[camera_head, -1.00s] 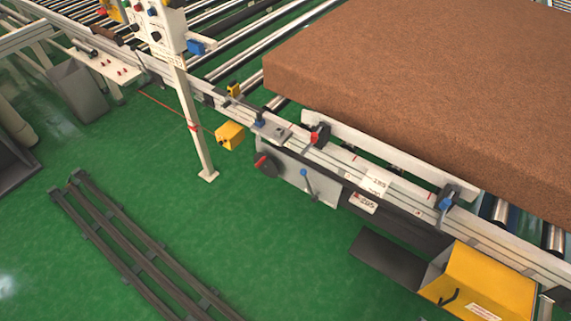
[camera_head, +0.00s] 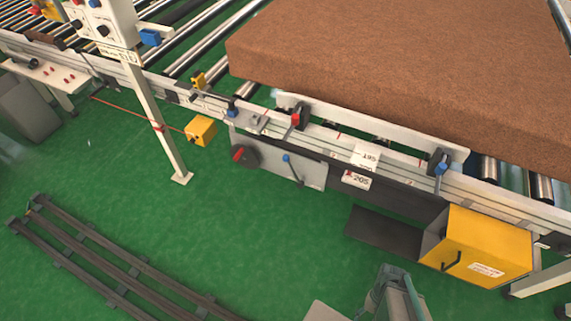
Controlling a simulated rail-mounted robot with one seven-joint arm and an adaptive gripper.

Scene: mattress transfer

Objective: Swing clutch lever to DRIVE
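A lever with a blue knob (camera_head: 286,158) stands on a pale panel (camera_head: 312,175) on the side of the conveyor frame. Its dark rod runs down and to the right from the knob. To its left on the same panel is a dark round knob with a red handle (camera_head: 239,154). No DRIVE marking is readable, and I cannot tell for sure which of the two is the clutch lever. A grey-green end part of my arm, apparently my gripper (camera_head: 397,285), shows at the bottom edge, well below and right of the panel and apart from it. Its fingers cannot be made out.
A brown mattress (camera_head: 400,80) lies on the rollers. A yellow box (camera_head: 485,245) and a dark plate (camera_head: 385,230) stick out at lower right. A white post (camera_head: 160,130) carries a control box (camera_head: 100,22). Dark rails (camera_head: 100,265) lie on the open green floor (camera_head: 220,240).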

